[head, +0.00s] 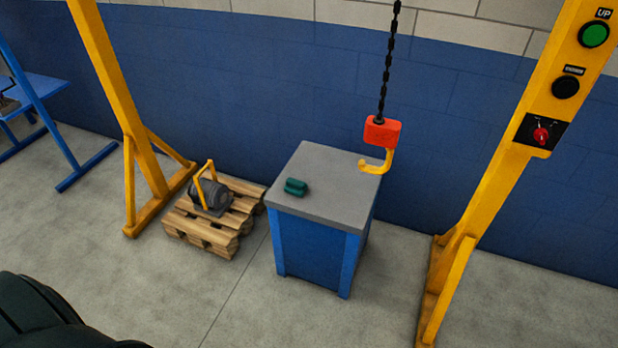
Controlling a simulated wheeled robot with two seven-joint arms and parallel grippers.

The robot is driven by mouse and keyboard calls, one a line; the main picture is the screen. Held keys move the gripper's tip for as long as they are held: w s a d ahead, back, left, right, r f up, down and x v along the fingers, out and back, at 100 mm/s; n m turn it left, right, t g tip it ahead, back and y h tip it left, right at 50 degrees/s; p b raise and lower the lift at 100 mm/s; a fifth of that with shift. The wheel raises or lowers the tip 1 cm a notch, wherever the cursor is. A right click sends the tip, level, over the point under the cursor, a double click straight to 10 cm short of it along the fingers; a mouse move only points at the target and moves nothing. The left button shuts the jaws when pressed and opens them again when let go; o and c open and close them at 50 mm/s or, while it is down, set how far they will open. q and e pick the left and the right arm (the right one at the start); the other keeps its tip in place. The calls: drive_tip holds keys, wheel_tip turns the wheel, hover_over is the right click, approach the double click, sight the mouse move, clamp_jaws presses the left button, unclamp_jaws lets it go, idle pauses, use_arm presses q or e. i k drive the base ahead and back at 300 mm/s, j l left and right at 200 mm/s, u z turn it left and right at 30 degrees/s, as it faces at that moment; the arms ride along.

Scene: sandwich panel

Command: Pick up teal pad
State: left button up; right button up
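The teal pad (295,187) is a small dark green-teal block. It lies on the grey top of a blue workbench (330,215), near the left edge of that top. Nothing touches it from above. Neither of my grippers shows in the head view. A dark rounded shape at the bottom left corner looks like part of my own body.
A yellow hook on a red block (382,132) hangs by a chain above the bench's right back side. A wooden pallet (190,222) with a grey motor (211,197) stands left of the bench. Yellow gantry posts (118,100) flank both sides. Floor in front is clear.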

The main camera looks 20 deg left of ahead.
sight(294, 187)
drive_tip(key=i+u, duration=0.35)
drive_tip(key=i, duration=0.35)
drive_tip(key=i+l+u, duration=0.2)
drive_tip(key=i+u, duration=0.2)
drive_tip(key=i, duration=0.35)
